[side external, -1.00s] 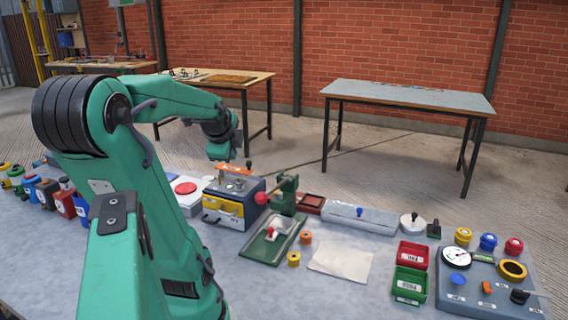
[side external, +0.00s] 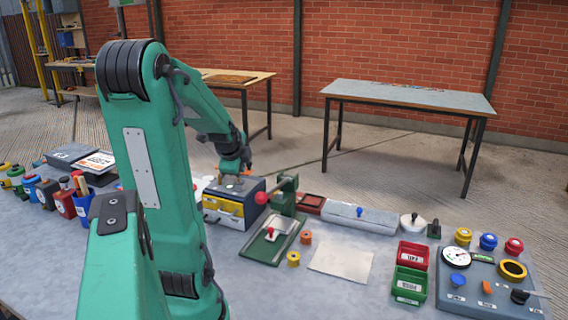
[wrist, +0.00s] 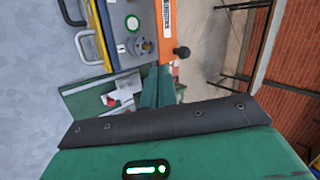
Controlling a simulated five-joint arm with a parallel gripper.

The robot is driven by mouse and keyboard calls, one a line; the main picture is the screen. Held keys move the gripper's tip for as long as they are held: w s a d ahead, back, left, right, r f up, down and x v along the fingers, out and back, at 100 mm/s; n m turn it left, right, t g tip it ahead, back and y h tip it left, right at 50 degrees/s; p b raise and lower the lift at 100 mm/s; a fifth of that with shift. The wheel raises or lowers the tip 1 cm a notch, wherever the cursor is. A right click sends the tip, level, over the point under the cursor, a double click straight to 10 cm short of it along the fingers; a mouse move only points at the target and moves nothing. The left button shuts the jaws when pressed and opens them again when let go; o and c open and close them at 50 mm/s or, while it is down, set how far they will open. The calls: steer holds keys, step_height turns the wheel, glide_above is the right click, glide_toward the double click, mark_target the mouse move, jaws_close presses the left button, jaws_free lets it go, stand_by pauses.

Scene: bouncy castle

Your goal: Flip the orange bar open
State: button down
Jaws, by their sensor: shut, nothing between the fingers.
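The orange bar (wrist: 166,20) shows in the wrist view as a flat strip with a white label along the box's edge, with a black ball knob (wrist: 182,52) at its side. The grey-blue box (side external: 252,198) with a yellow front (side external: 224,211) carries the bar. In the side view my gripper (side external: 231,178) points down at the top of the box and hides most or all of the bar. It is shut and empty. I cannot tell whether it touches the bar.
A green clamp (side external: 283,196) with a red knob stands close to the right of the box. A green plate fixture (side external: 262,249) lies in front of it. A long grey case (side external: 352,219) and red and green bins (side external: 410,284) are farther right. A pale sheet (side external: 340,258) lies flat.

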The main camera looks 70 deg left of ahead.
mark_target(252, 171)
steer(key=shift+w+a+f, duration=0.25)
steer(key=shift+w+a, duration=0.35)
steer(key=shift+a, duration=0.3)
steer(key=shift+w+a+f, duration=0.25)
steer(key=shift+w+a, duration=0.3)
steer(key=shift+a, duration=0.3)
steer(key=shift+w+a+n, duration=0.25)
steer(key=shift+w+n, duration=0.15)
steer(key=shift+w, duration=0.05)
steer(key=shift+w+a, duration=0.2)
steer(key=shift+w, duration=0.15)
steer(key=shift+w+a, duration=0.4)
steer(key=shift+w, duration=0.1)
steer(key=w+a, duration=0.2)
steer(key=a, duration=0.1)
steer(key=shift+w+a, duration=0.3)
steer(key=shift+w, duration=0.1)
steer(key=shift+w+a, duration=0.25)
steer(key=shift+a, duration=0.55)
steer(key=shift+w+a, duration=0.2)
steer(key=shift+a, duration=0.55)
